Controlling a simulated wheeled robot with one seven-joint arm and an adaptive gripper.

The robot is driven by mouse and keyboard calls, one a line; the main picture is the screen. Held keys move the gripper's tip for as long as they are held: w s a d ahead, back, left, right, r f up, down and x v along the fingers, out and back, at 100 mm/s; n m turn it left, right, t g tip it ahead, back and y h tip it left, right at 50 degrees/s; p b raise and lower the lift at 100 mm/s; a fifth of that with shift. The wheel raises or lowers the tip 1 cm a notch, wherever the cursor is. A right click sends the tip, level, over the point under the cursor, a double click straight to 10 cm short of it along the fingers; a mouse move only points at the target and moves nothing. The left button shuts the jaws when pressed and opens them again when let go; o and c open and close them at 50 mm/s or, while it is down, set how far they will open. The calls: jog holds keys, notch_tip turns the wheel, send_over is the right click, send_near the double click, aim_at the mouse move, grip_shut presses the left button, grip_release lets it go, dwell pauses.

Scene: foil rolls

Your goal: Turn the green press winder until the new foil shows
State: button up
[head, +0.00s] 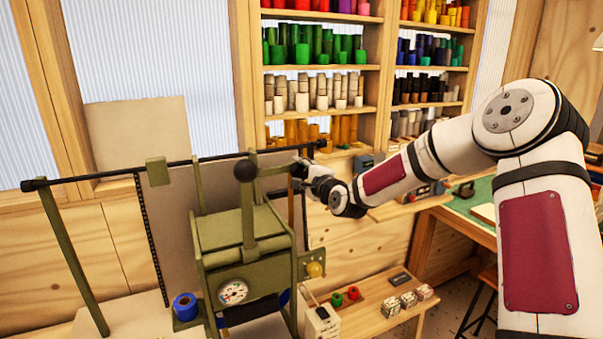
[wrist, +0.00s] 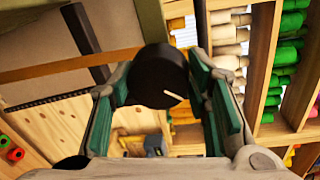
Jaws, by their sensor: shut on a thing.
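The olive-green press (head: 243,228) stands left of centre in the head view, with a round dial on its front and a black ball on its lever. In the wrist view, a round black winder knob (wrist: 158,76) with a short white mark sits between my fingers. My gripper (wrist: 160,88) is shut on this knob, one green-padded finger on each side. In the head view my gripper (head: 303,173) is at the press's upper right side, and it hides most of the knob. A dark blue foil roll shows partly under the press front (head: 252,311).
A long black bar (head: 110,173) runs across behind the press. A blue roll (head: 187,306) stands at lower left. A low wooden bench (head: 372,322) holds red and green rolls and small blocks. Shelves of coloured rolls (head: 318,65) line the back wall.

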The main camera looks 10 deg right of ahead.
dwell(0.3)
jog(key=o, duration=1.2)
jog(key=shift+c, duration=0.2)
jog(key=v, duration=1.2)
jog(key=shift+f, duration=0.1)
